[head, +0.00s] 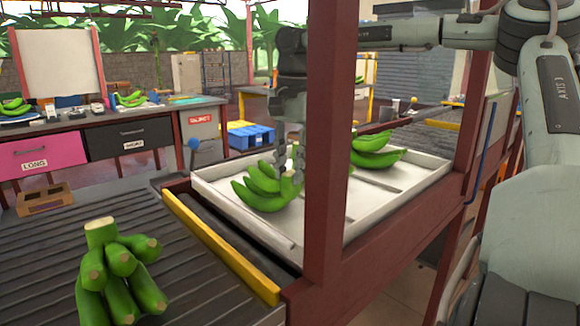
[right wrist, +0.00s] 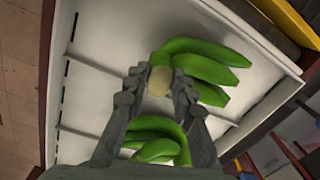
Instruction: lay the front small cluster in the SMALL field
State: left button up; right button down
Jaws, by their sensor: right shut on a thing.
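My right gripper (head: 289,162) is shut on the crown of a small green banana cluster (head: 262,190). The cluster is over the left part of the white divided tray (head: 318,232); I cannot tell whether it touches the tray floor. In the right wrist view the fingers (right wrist: 158,88) close on both sides of the pale cut crown, with the held bananas (right wrist: 205,68) fanning to the right. A second cluster (head: 372,153) lies in the tray farther right and also shows in the wrist view (right wrist: 152,140). No SMALL label is readable on the tray. My left gripper is out of view.
A red post (head: 328,150) stands before the tray and hides part of it. A larger green bunch (head: 117,272) is at the lower left over the dark ribbed surface. A yellow rail (head: 220,248) runs left of the tray. A bench with drawers (head: 127,141) stands behind.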

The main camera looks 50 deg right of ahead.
jog(key=shift+f, duration=0.1)
jog(key=c, duration=1.3)
grip_release()
jog(key=shift+o, duration=0.6)
jog(key=shift+f, duration=0.15)
notch_tip(320, 180, up, 12)
jog(key=shift+s, duration=0.3)
